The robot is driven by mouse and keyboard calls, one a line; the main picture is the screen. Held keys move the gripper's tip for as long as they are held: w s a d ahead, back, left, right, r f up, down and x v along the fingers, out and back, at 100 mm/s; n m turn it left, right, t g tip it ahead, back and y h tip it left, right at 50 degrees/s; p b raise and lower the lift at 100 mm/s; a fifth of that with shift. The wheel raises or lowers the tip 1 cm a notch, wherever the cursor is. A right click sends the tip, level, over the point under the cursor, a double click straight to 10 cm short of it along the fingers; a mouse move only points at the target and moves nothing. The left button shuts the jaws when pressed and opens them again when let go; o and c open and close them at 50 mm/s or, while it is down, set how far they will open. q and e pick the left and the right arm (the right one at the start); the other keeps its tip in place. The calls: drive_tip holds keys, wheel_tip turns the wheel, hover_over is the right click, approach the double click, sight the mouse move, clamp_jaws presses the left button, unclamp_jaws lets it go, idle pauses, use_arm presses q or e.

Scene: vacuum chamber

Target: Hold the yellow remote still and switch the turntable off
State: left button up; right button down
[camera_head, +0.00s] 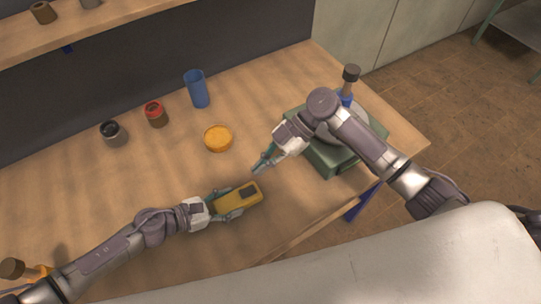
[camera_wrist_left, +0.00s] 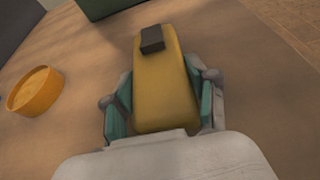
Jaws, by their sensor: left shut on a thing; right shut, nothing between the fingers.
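The yellow remote (camera_head: 239,200) lies over the front part of the table, with a dark block (camera_head: 248,190) on its top face near the far end. My left gripper (camera_head: 233,204) is shut on the sides of the remote; the left wrist view shows its teal pads on both sides of the yellow body (camera_wrist_left: 165,95). My right gripper (camera_head: 260,168) is shut and empty, just above and right of the remote in the head view, apart from it. The turntable (camera_head: 335,158) has a green base and a grey disc, partly hidden by my right arm. A blue bottle with a dark cap (camera_head: 350,80) stands on it.
An orange round dish (camera_head: 218,138) is behind the remote. A blue cup (camera_head: 197,90), a red-topped jar (camera_head: 155,113) and a dark-topped jar (camera_head: 112,132) stand farther back. A shelf (camera_head: 110,25) runs along the back. The table's front edge is close to the remote.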

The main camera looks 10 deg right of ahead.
sight(244, 193)
drive_tip(key=x, duration=0.4)
drive_tip(key=shift+s, duration=0.1)
drive_tip(key=f, duration=0.3)
drive_tip(key=shift+a+f, duration=0.1)
drive_tip(key=shift+a, duration=0.25)
drive_tip(key=shift+f, duration=0.45)
drive_tip(key=shift+s+f, duration=0.1)
drive_tip(key=shift+f, duration=0.1)
drive_tip(key=shift+a, duration=0.15)
drive_tip(key=shift+s+a+r, duration=0.2)
drive_tip(key=shift+a, duration=0.5)
drive_tip(key=shift+r, duration=0.1)
